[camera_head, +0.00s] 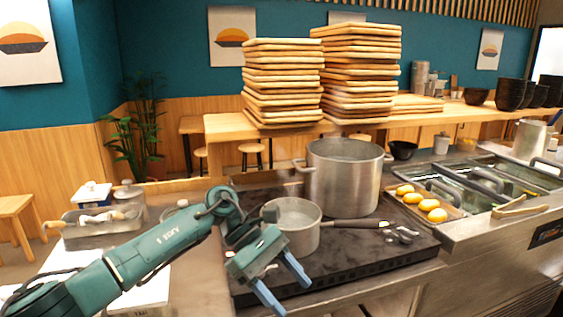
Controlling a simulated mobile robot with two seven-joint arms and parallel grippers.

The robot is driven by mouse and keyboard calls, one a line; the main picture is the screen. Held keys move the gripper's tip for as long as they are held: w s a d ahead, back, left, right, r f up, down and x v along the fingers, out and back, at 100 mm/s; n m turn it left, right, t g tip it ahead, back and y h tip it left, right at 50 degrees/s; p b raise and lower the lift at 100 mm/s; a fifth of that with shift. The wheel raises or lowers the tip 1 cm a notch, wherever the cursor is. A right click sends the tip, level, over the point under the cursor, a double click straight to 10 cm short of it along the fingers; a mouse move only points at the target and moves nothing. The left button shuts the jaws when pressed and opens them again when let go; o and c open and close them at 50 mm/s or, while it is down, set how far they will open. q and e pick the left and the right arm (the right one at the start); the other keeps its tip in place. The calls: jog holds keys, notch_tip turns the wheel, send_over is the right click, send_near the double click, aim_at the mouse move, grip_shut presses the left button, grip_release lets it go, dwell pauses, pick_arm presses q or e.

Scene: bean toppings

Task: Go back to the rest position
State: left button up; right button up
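My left gripper (283,284) is at the end of the teal arm that comes in from the left. Its two blue fingers are spread apart with nothing between them. It hangs in front of a small steel saucepan (300,238) that stands on the dark stove top (375,255). The arm covers part of the counter on the left. My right gripper and arm are not in view.
A large steel pot (344,178) stands behind the saucepan, whose handle (352,224) points right. A tray of yellow food (447,208) and steel basins (482,182) lie to the right. Tall stacks of wooden trays (361,70) stand on the back counter.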

pick_arm(q)
jog(key=s+d+n+h, duration=0.5)
jog(key=d+n+h, duration=0.2)
jog(key=d+h, duration=0.1)
jog(key=s+a+f+m+t+y+p, duration=0.1)
jog(key=a+f+m+t+y, duration=0.5)
jog(key=m+t, duration=0.75)
jog(key=a+f+m+t+y+p, duration=0.1)
jog(key=a+f+m+t, duration=0.55)
jog(key=m, duration=1.15)
jog(key=s+a+f+n+g+y, duration=0.4)
jog(key=s+a+f+n+y, duration=0.2)
jog(key=s+a+f+n, duration=0.4)
jog(key=s+n, duration=0.1)
jog(key=s, duration=0.2)
jog(key=shift+s+a+f, duration=0.2)
jog(key=shift+a+f, duration=0.05)
jog(key=shift+a, duration=0.1)
